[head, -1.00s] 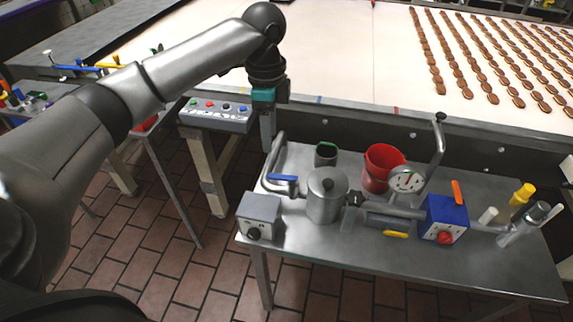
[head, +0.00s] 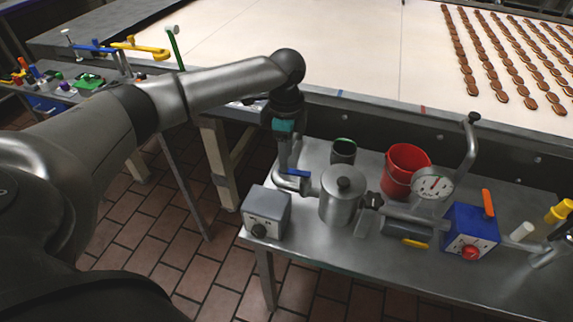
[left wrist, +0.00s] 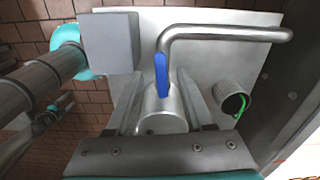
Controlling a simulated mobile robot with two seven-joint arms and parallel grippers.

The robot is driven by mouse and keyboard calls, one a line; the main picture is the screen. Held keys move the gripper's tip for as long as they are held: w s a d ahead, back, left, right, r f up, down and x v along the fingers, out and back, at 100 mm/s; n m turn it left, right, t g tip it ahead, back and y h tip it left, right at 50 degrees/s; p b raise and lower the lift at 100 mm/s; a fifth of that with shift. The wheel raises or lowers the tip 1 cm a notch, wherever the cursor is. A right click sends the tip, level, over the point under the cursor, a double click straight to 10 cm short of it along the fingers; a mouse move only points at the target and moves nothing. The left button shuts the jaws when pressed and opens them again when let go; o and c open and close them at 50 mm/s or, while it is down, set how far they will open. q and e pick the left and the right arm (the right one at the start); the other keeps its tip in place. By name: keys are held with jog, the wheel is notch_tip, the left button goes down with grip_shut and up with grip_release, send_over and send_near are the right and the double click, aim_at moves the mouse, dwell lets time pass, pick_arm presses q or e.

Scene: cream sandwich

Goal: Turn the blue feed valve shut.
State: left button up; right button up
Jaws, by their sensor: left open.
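The blue feed valve's lever handle (head: 299,173) sits on a bent steel pipe (head: 290,184) at the left of the steel cart, beside a round steel pot (head: 342,202). In the left wrist view the blue handle (left wrist: 161,75) points along the picture's vertical, and the pipe bends away to the right. My left gripper (head: 284,160) points down just above and behind the handle. In the left wrist view its fingers (left wrist: 160,102) are spread, with the lower end of the handle between them in the picture. Whether they touch it cannot be told. My right gripper is not in view.
A grey box with a knob (head: 266,212) stands left of the pot. A dark cup (head: 343,151), a red bucket (head: 404,170), a gauge (head: 432,184) and a blue box (head: 470,230) share the cart (head: 360,260). The conveyor (head: 370,60) runs behind.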

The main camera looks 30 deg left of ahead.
aim_at(294, 174)
pick_arm(q)
jog(key=shift+f, duration=1.65)
grip_shut()
